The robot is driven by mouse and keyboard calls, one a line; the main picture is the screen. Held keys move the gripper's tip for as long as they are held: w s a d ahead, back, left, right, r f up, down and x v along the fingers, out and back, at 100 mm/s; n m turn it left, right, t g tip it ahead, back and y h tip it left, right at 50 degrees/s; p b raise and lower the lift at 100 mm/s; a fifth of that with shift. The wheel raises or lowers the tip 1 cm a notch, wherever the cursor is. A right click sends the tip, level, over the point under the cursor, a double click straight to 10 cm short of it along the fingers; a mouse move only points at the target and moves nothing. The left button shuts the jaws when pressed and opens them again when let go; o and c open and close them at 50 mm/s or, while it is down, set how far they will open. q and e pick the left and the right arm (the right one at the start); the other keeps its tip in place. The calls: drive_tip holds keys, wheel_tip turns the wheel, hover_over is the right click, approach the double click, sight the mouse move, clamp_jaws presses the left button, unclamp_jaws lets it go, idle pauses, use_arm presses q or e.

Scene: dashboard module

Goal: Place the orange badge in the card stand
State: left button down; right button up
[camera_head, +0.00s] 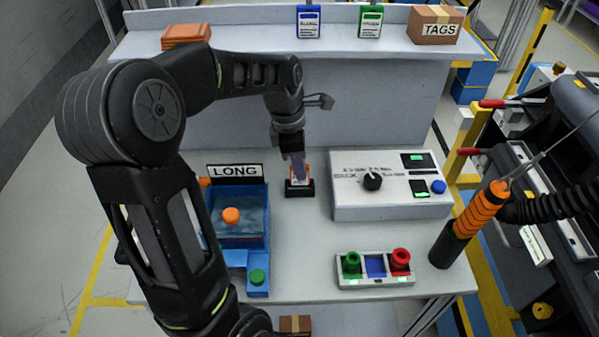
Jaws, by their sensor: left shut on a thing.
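The orange badge (304,172) is upright at the black card stand (299,189) on the middle of the table, left of the white control box. My left gripper (299,161) comes down from above and is shut on the badge, hiding much of its face. The badge's lower edge meets the stand's top in this view; I cannot tell whether it sits inside the slot. My right gripper is not in view.
A blue LONG bin (262,225) stands left of the stand, a white control box (352,203) to the right. A button tray (374,282) is in front. Blue (308,22) and green (370,21) badges and a TAGS box (434,25) are on the back shelf.

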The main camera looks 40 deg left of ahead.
use_arm(q)
drive_tip(key=shift+w+a+f+p, duration=0.15)
drive_tip(key=shift+f+p, duration=0.05)
drive_tip(key=shift+f, duration=0.7)
drive_tip(key=shift+w+a+f+p, duration=0.1)
drive_tip(key=shift+w+f+p, duration=0.1)
drive_tip(key=shift+f, duration=0.65)
drive_tip(key=shift+f, duration=0.1)
drive_tip(key=c, duration=1.4)
unclamp_jaws()
drive_tip(key=shift+c, duration=0.2)
wheel_tip(320, 180, up, 12)
drive_tip(key=s+a, duration=0.1)
drive_tip(key=shift+s+a+b, duration=0.15)
drive_tip(key=shift+a+b, duration=0.05)
drive_tip(key=shift+b, duration=0.1)
